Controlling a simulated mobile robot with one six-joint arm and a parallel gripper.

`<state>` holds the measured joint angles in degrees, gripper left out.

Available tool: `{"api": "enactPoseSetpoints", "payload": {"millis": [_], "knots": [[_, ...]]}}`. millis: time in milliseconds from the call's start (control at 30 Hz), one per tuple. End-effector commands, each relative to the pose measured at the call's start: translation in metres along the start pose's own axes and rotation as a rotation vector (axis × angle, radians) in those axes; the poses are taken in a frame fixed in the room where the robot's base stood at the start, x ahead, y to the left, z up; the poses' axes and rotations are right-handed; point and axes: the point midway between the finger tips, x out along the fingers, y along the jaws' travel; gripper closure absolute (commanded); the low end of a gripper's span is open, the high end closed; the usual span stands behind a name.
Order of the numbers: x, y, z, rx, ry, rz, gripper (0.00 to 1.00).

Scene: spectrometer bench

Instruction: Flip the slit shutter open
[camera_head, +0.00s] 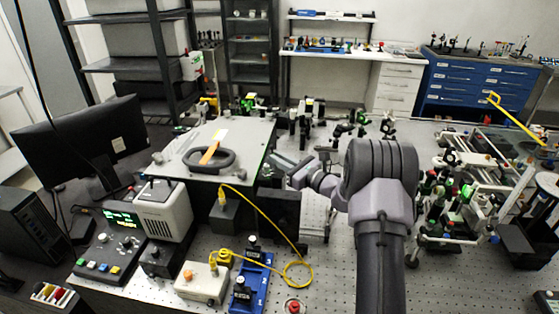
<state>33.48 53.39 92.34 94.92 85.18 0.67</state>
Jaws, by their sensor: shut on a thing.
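My gripper (283,167) is at the right side of a grey box (237,140) with a flat lid and a dark handle, left of my bulky grey wrist. Its jaws are shut on a small part there, which I take to be the slit shutter. The part is too small and too covered by my gripper to make out, so I cannot tell how far it is turned.
A yellow cable (262,209) loops in front of the box. A control unit with a green display (121,217), a white box (201,284) and a blue mount (250,282) stand at the front left. Optics crowd the right; bare perforated bench shows at the front middle.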

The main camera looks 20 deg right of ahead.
Motion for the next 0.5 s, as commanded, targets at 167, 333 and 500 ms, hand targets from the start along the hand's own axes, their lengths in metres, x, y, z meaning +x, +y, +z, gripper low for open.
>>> {"api": "enactPoseSetpoints", "payload": {"millis": [167,333,500], "knots": [[-0.0023,0.0043,-0.013,-0.111,-0.078,-0.005,1.0],[-0.0051,0.0083,-0.0129,-0.234,-0.159,-0.01,1.0],[-0.0067,0.0103,-0.0074,-0.297,-0.201,-0.012,1.0]]}}
